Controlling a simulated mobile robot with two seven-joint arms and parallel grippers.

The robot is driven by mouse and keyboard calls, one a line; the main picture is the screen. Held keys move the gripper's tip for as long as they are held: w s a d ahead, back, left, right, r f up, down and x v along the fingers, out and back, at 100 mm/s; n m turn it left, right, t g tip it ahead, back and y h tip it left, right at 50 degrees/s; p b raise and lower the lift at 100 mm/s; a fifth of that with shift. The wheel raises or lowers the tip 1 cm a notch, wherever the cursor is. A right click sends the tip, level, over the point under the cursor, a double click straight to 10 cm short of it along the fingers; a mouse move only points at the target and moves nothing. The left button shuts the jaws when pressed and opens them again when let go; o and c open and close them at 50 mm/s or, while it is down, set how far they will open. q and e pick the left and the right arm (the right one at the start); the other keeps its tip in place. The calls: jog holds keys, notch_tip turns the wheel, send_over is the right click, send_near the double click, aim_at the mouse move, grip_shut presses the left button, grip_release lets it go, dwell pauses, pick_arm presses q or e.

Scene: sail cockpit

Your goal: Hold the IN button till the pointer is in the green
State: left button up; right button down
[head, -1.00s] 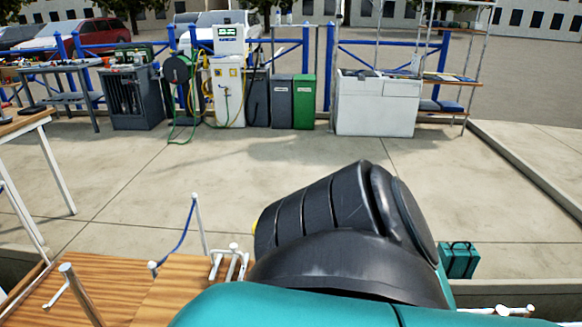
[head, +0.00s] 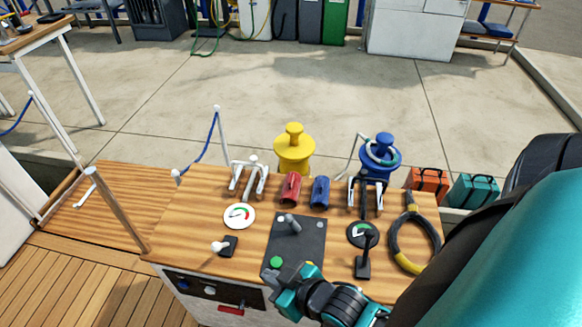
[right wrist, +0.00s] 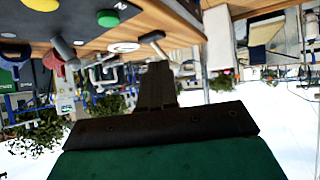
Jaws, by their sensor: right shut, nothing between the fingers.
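A dark panel (head: 296,240) on the wooden console top carries a grey lever and a green button (head: 277,262). My left gripper is out of view.
A black lever (head: 364,258) and a black-and-yellow ring (head: 412,238) are on the right of the console. Red and blue cylinders (head: 320,192) sit behind the panel. A yellow bollard (head: 294,150) stands beyond.

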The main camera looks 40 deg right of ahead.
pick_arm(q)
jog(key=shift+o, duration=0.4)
